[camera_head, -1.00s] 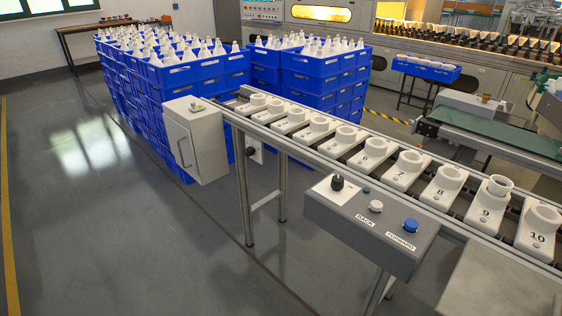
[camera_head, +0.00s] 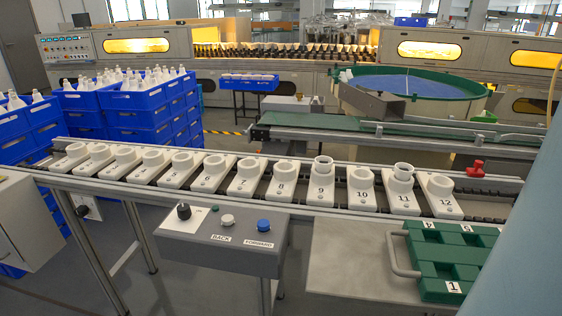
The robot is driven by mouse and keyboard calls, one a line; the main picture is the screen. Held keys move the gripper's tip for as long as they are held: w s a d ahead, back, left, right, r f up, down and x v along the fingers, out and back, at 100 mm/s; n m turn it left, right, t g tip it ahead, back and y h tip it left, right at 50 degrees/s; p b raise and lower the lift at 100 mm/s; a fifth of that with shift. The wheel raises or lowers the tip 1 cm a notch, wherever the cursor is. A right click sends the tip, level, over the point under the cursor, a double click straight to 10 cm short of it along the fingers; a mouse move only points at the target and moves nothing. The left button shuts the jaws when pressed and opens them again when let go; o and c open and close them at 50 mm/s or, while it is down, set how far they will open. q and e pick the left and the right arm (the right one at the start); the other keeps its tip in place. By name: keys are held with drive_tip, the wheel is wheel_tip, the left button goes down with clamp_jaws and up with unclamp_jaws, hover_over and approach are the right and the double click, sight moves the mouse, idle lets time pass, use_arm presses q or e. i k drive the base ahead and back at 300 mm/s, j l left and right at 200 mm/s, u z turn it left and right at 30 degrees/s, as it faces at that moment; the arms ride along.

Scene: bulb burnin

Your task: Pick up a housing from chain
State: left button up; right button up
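The chain (camera_head: 475,203) runs across the middle of the view and carries a row of white numbered holders. White ring-shaped housings stand up in holder 9 (camera_head: 322,167) and holder 11 (camera_head: 403,172), rising above the sockets there. Neither of my grippers shows in the view.
A control box (camera_head: 222,240) with BACK and FORWARD buttons hangs in front of the chain. A green tray (camera_head: 450,270) with square pockets lies on a grey plate (camera_head: 350,262) at front right. A red object (camera_head: 476,168) stands behind the chain. Blue crates (camera_head: 137,97) stand behind left.

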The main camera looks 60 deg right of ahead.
sight(323, 163)
drive_tip(key=z, duration=2)
drive_tip(key=k+l+u, duration=0.2)
drive_tip(key=l+u, duration=0.15)
drive_tip(key=k+l+u, duration=0.35)
drive_tip(key=l, duration=0.15)
drive_tip(key=k+l+u, duration=0.15)
drive_tip(key=l+u, duration=0.15)
